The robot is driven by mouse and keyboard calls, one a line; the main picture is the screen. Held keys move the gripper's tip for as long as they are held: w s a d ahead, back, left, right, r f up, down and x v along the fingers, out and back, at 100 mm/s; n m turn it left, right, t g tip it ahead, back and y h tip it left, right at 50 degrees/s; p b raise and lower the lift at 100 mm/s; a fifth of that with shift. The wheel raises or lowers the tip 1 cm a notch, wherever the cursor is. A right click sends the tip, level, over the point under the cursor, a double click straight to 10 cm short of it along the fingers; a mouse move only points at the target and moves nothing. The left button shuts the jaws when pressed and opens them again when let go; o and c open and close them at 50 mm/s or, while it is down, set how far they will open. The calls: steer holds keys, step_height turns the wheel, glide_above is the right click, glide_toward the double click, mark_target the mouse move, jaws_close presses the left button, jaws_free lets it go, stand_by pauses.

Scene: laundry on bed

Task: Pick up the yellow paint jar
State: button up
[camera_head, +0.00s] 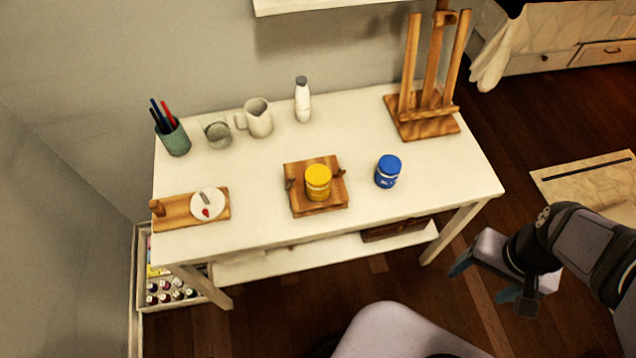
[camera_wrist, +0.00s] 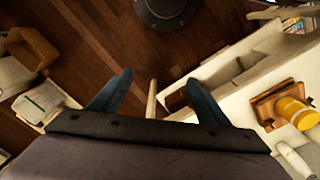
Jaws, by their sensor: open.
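The yellow paint jar (camera_head: 318,182) stands upright on a small wooden tray (camera_head: 300,208) near the front middle of the white table. In the wrist view the yellow jar (camera_wrist: 297,113) shows at the right edge, on the wooden tray (camera_wrist: 266,103). My gripper (camera_head: 487,281) is off the table's right front corner, low over the floor and well apart from the jar. In the wrist view its two blue-grey fingers (camera_wrist: 158,95) are spread wide with nothing between them.
On the white table (camera_head: 262,232), a blue jar (camera_head: 388,171) stands right of the tray. A wooden easel (camera_head: 422,117) is at back right. A white bottle (camera_head: 303,101), pitcher (camera_head: 257,118), glass (camera_head: 217,133) and pen cup (camera_head: 172,136) line the back. A board (camera_head: 180,214) lies front left.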

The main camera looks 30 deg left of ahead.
steer(key=w+a+f+n+t+y+b, duration=0.1)
steer(key=w+a+f+n+t+b, duration=0.2)
steer(key=w+a, duration=0.65)
steer(key=n+t+y+b, duration=0.5)
steer(key=t+y, duration=0.3)
glide_above(319, 191)
steer(key=w+d, duration=0.2)
steer(key=w, duration=0.2)
steer(key=shift+t+y, duration=0.5)
steer(key=shift+t, duration=0.2)
steer(key=s+a+f+b, duration=0.2)
steer(key=shift+s+a+f, duration=0.1)
steer(key=shift+s+a, duration=0.15)
steer(key=shift+s, duration=0.1)
steer(key=f+b, duration=0.1)
steer(key=f+t+b, duration=0.1)
steer(key=s+f, duration=0.1)
steer(key=shift+s+d+f+m+b, duration=0.1)
steer(key=shift+d+f+m+b, duration=0.2)
steer(key=shift+b, duration=0.1)
steer(key=shift+s+d+f+t+y, duration=0.1)
steer(key=shift+s+f+t+y, duration=0.15)
steer(key=shift+t, duration=0.35)
steer(key=shift+w+a+r, duration=0.15)
steer(key=shift+w+a, duration=0.2)
steer(key=shift+w, duration=0.2)
steer(key=shift+p+x, duration=0.8)
steer(key=shift+x, duration=2.25)
